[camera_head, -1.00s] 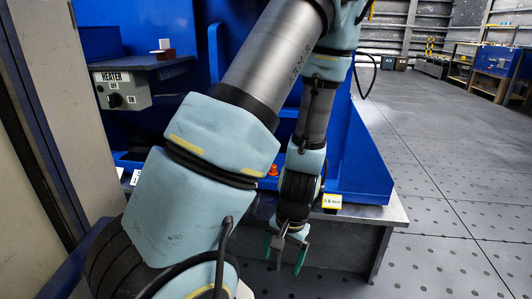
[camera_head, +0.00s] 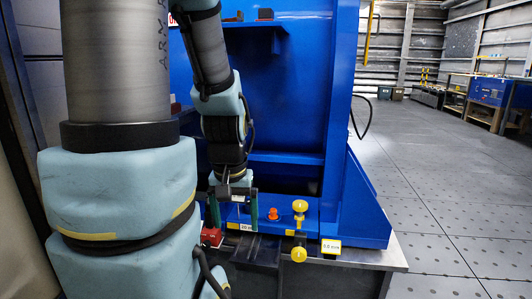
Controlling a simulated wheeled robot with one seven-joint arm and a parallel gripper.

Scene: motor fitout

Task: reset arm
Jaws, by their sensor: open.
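My gripper (camera_head: 234,210) points down in front of the lower part of the blue machine frame (camera_head: 285,100). Its two green-tipped fingers stand apart, with nothing seen between them. It is near the blue ledge just above the metal bench. My arm comes down across the left side of the picture and hides part of the machine. Whether the fingers touch anything cannot be told.
A yellow knob (camera_head: 300,206), an orange button (camera_head: 273,214) and a red block (camera_head: 211,237) are close by the gripper. A yellow-edged label (camera_head: 331,246) is at the bench (camera_head: 393,253). Open grey floor (camera_head: 445,190) lies to the right.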

